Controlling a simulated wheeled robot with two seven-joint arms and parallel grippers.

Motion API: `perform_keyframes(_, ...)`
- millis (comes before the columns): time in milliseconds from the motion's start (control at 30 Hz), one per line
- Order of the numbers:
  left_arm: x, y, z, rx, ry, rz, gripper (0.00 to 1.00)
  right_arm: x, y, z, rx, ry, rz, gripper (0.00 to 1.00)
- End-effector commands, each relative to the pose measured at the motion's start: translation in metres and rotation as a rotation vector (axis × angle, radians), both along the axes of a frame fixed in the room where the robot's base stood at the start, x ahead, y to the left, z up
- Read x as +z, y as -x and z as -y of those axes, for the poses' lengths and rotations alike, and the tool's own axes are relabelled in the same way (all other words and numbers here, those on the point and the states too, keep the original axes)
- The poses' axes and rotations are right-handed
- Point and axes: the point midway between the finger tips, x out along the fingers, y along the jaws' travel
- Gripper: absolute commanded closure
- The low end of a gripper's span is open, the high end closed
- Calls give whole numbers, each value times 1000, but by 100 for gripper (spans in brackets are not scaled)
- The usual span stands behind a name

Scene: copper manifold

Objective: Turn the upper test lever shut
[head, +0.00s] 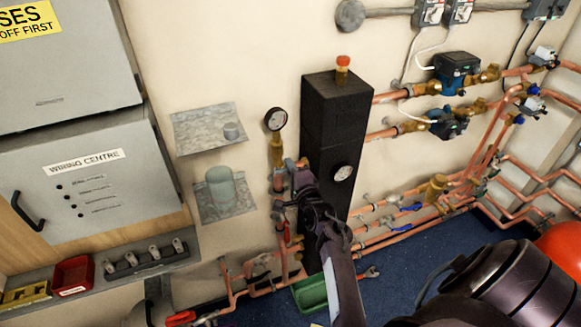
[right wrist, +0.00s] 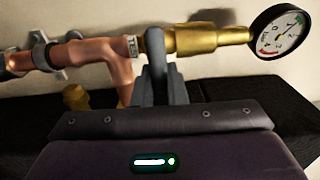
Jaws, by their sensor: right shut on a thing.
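My right gripper (head: 300,182) reaches up to the copper pipe left of the black column. A brass fitting (right wrist: 196,45) runs right from there to a round pressure gauge (right wrist: 283,31). In the head view the brass fitting (head: 277,150) stands upright with the gauge (head: 275,119) on top. My left gripper is not in view.
The black column (head: 333,115) stands close to the right of my gripper, with a second gauge (head: 342,172). A shelf with a glass jar (head: 221,188) is on the left. Copper pipes and valves fill the right wall. A green tray (head: 311,293) lies on the floor.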

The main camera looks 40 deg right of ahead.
Motion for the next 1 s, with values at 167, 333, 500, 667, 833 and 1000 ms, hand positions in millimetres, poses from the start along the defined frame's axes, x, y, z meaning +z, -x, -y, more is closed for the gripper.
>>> perform_keyframes(167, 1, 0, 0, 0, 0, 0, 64, -1, 0, 0, -1, -29, 6, 100)
perform_keyframes(333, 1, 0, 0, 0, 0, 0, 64, -2, 0, 0, -1, -35, 6, 100)
perform_keyframes(500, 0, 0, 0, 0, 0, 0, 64, -2, 0, 0, -1, -36, 5, 100)
perform_keyframes(667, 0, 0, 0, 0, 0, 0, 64, -2, 0, 0, -1, -35, 5, 74)
perform_keyframes(833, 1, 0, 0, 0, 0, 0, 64, -2, 0, 0, 0, -33, 6, 66)
perform_keyframes(1000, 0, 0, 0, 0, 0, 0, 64, -1, 0, 0, 0, -28, 6, 66)
